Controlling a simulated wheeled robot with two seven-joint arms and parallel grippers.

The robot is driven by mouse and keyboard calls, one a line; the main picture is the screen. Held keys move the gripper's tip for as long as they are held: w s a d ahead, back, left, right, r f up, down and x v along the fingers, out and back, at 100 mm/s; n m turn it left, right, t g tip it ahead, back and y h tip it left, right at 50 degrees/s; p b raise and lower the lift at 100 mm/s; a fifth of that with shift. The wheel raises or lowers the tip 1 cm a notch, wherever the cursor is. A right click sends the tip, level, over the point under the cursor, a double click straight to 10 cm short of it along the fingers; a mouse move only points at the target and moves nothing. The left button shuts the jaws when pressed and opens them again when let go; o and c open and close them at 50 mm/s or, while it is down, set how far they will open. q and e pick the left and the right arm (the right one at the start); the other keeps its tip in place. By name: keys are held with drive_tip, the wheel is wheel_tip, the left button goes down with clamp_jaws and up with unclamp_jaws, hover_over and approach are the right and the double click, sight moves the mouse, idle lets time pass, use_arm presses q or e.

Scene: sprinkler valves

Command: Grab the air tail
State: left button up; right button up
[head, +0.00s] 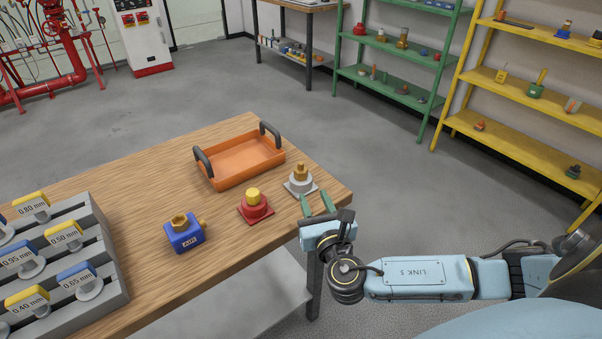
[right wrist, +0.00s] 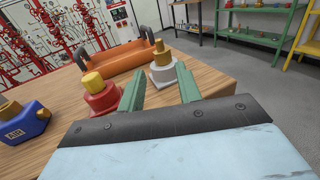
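A blue block marked AIR (head: 184,233) with a brass top and side fitting sits on the wooden table; it also shows at the left edge of the right wrist view (right wrist: 24,124). My right gripper (head: 316,204) is at the table's right corner, its green fingers spread and empty, also in the right wrist view (right wrist: 160,90). It is well to the right of the blue block. A grey fitting with a brass top (head: 300,182) stands just beyond the fingertips. A red fitting with a yellow top (head: 255,205) stands between the blue block and my gripper. My left gripper is not in view.
An orange tray with dark handles (head: 241,162) lies behind the fittings. A grey stepped rack (head: 108,250) with labelled yellow and blue tags stands at the table's left. Bare wood (head: 150,190) lies between rack and tray. Green and yellow shelves stand farther off.

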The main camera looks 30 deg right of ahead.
sight(302, 168)
drive_tip(key=x, duration=0.6)
drive_tip(key=shift+w+b, duration=0.15)
drive_tip(key=shift+b, duration=0.15)
drive_tip(key=shift+x, duration=0.95)
drive_tip(key=b+x, duration=0.1)
drive_tip(key=x, duration=0.2)
drive_tip(key=shift+w+d+f, duration=0.1)
drive_tip(key=shift+w, duration=0.2)
drive_tip(key=shift+w+d, duration=0.1)
drive_tip(key=shift+w, duration=0.2)
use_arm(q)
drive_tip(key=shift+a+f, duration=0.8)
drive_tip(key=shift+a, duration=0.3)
use_arm(e)
drive_tip(key=c, duration=0.6)
